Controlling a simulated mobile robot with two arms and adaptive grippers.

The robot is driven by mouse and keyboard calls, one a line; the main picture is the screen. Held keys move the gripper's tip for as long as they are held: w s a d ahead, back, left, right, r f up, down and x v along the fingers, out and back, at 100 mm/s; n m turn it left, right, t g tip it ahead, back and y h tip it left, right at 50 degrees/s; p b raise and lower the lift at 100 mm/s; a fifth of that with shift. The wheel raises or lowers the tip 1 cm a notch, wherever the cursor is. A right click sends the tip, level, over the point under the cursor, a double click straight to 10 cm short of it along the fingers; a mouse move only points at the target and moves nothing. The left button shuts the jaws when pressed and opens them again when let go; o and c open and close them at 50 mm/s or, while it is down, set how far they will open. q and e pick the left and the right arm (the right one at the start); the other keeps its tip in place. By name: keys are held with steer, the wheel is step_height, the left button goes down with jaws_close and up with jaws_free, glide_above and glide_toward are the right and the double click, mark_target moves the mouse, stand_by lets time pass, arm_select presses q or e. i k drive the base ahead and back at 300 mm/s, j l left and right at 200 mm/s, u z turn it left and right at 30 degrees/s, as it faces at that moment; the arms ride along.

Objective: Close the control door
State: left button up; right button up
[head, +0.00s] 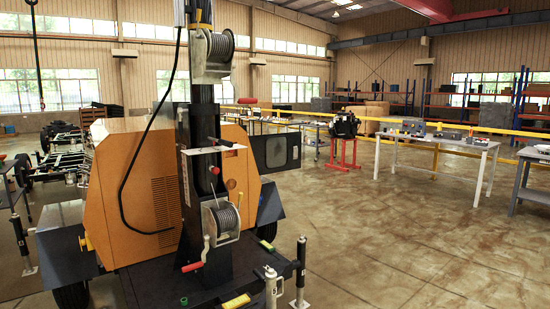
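The light tower (165,190) stands at left centre, with an orange cabinet, a black mast and wheels. A dark door with a window-like panel (276,152) stands out to the right from the cabinet's far right side. It looks like the control door and appears swung open. Its hinge and the opening behind it are hidden by the cabinet and mast. Neither of my grippers is in view.
A winch with a red handle (222,220) and outrigger posts (300,270) are on the tower's near side. A white workbench (440,145) and a red engine stand (343,152) are farther right. The concrete floor (400,240) right of the tower is clear.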

mark_target(280, 152)
steer(key=i+l, duration=0.3)
steer(key=i, duration=0.2)
steer(key=i+l, duration=0.25)
steer(key=i, duration=0.3)
steer(key=i+l, duration=0.65)
steer(key=i+l+u, duration=0.1)
steer(key=i+l, duration=0.55)
steer(key=l, duration=0.15)
steer(key=i+l, duration=0.6)
steer(key=l, duration=0.15)
